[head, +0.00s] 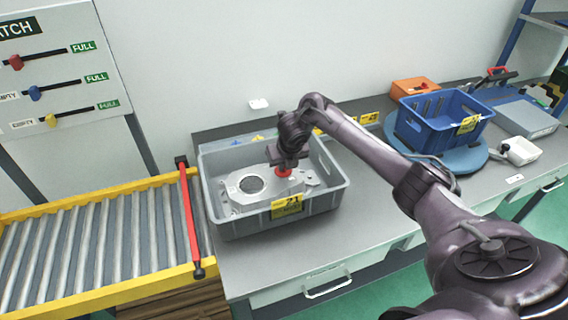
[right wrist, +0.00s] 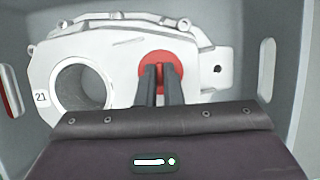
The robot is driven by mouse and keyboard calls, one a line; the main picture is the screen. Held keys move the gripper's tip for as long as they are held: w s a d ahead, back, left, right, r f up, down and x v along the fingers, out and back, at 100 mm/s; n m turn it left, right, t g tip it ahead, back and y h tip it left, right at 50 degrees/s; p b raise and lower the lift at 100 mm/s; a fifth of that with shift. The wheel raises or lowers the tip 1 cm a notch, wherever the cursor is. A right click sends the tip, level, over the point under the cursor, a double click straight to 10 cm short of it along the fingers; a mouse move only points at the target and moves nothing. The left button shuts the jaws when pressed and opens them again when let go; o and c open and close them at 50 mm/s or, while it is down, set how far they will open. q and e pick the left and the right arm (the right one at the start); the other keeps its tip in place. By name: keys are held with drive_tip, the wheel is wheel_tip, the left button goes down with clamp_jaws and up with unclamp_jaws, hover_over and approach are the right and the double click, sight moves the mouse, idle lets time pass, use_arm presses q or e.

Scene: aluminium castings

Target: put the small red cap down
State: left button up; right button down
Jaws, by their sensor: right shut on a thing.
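The small red cap (head: 284,173) is at my right gripper (head: 285,162), over the right part of an aluminium casting (head: 240,185) in the grey crate (head: 230,223). In the right wrist view the cap (right wrist: 161,66) lies between and behind the two dark fingertips (right wrist: 160,80), which are shut on it. The cap is against or just above the casting's face; I cannot tell which. The casting (right wrist: 125,45) has a large round hole left of the cap and a "21" label. My left gripper is not in view.
A blue crate (head: 425,133) stands on a round blue turntable (head: 463,160) at the right. An orange box (head: 412,88) is behind it. A yellow-framed roller conveyor (head: 100,235) with a red bar (head: 190,220) adjoins the bench on the left. Bare bench lies right of the grey crate.

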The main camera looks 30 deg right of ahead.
sight(286, 174)
drive_tip(key=c, duration=1.6)
unclamp_jaws()
drive_tip(key=shift+r+p, duration=0.35)
drive_tip(key=shift+p, duration=0.05)
drive_tip(key=shift+r, duration=0.35)
drive_tip(key=b+v, duration=0.1)
drive_tip(key=v, duration=0.2)
drive_tip(key=shift+s+r, duration=0.15)
drive_tip(key=shift+r, duration=0.1)
drive_tip(key=p+v, duration=0.4)
drive_tip(key=v, duration=0.3)
drive_tip(key=shift+s+r, duration=0.25)
